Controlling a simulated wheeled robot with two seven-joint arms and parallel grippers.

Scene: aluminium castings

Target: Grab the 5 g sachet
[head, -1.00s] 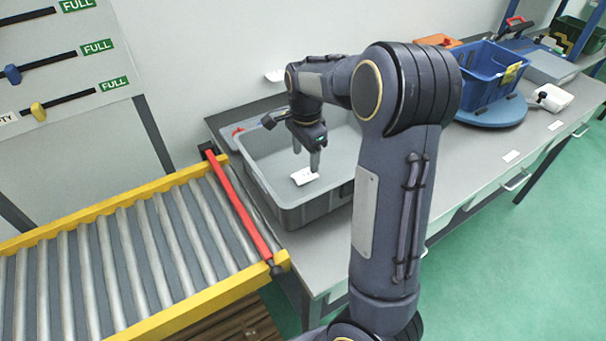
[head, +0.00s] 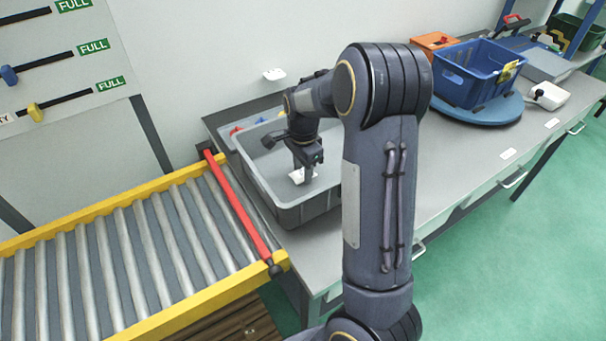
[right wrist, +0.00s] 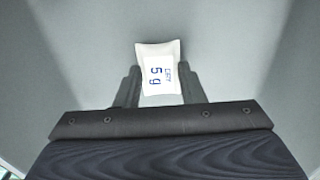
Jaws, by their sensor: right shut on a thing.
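The white sachet marked "5 g" (right wrist: 158,72) shows in the right wrist view between the fingers of my right gripper (right wrist: 160,86). In the head view the sachet (head: 298,176) shows as a small white patch inside the grey tote (head: 298,216), at the fingertips of my right gripper (head: 303,178). The gripper points down into the tote and is shut on the sachet. The fingers cover part of the sachet in the head view. My left gripper is in neither view.
A roller conveyor (head: 130,255) with a red bar (head: 238,206) across its end lies left of the tote. Red, yellow and blue items show at the tote's back edge. A blue basket (head: 470,80) stands on a round blue turntable (head: 490,112) at the right. The bench front is mostly clear.

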